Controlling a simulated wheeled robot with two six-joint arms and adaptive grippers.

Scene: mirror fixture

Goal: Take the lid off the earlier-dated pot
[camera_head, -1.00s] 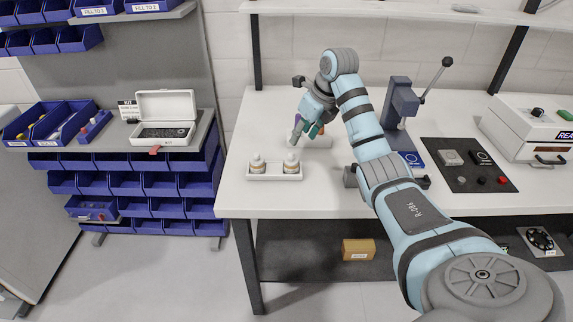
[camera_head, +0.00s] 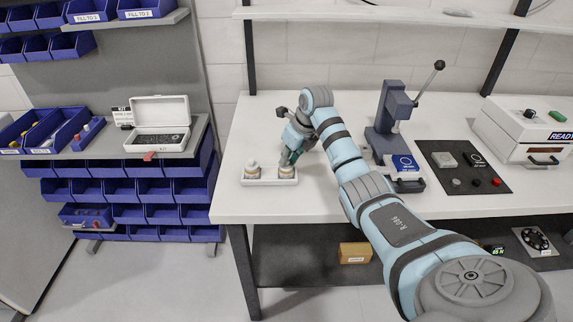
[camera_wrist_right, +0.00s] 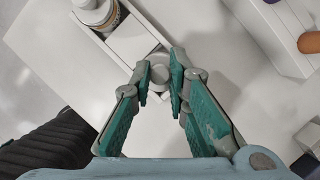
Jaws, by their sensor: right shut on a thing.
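Two small pots with pale lids stand in a white tray (camera_head: 270,183) at the front left of the bench. The left pot (camera_head: 253,173) is free, with its lid on; it also shows in the right wrist view (camera_wrist_right: 97,13). My right gripper (camera_head: 286,161) is at the top of the right pot (camera_head: 287,174). In the right wrist view its fingers close around the round grey lid (camera_wrist_right: 156,74) of that pot. The lid appears to be on the pot. The date markings cannot be read. My left gripper is not in view.
A dark press (camera_head: 390,135) with a lever stands right of my right arm. A dark mat (camera_head: 462,166) with small parts and a white machine (camera_head: 520,130) lie further right. An open white case (camera_head: 158,125) sits on the left shelf.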

